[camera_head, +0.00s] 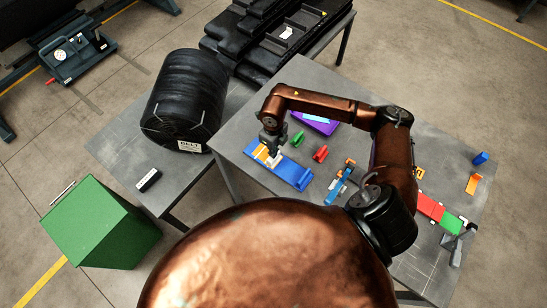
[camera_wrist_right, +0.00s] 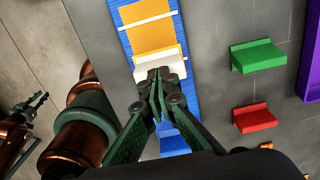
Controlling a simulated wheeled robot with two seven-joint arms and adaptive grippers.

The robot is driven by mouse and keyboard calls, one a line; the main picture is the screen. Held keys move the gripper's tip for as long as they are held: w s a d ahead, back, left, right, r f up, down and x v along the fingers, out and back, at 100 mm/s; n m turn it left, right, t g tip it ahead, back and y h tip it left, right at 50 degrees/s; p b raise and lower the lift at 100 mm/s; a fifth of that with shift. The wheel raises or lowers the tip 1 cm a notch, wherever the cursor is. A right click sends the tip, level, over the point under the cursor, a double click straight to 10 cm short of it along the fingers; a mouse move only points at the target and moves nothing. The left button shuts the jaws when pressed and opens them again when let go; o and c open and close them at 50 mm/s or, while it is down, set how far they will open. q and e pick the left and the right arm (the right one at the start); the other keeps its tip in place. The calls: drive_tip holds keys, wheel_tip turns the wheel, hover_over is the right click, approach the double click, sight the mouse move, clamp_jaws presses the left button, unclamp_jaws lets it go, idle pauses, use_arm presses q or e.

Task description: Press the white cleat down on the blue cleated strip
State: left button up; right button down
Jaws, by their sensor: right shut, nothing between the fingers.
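The blue cleated strip (camera_head: 290,173) lies flat on the grey table, running diagonally; it also shows in the right wrist view (camera_wrist_right: 184,65). An orange patch (camera_wrist_right: 152,25) lies across its far part. The white cleat (camera_wrist_right: 160,60) sits across the strip at the patch's near edge; in the head view the white cleat (camera_head: 274,161) is partly covered. My right gripper (camera_wrist_right: 159,84) is shut and empty, with its fingertips at the near side of the white cleat. I cannot tell whether they touch it.
A green cleat (camera_head: 297,138) and a red cleat (camera_head: 320,153) lie beside the strip, near a purple tray (camera_head: 318,123). A blue tool-like piece (camera_head: 340,183) lies to the right. A black belt roll (camera_head: 187,97) stands on the neighbouring table.

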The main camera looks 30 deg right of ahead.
drive_tip(key=shift+s+f, duration=0.3)
drive_tip(key=shift+w+r+p, duration=0.2)
drive_tip(key=shift+r+p, duration=0.45)
drive_tip(key=shift+r, duration=0.5)
wheel_tip(320, 180, up, 6)
drive_tip(key=p, duration=0.3)
drive_tip(key=shift+w, duration=0.1)
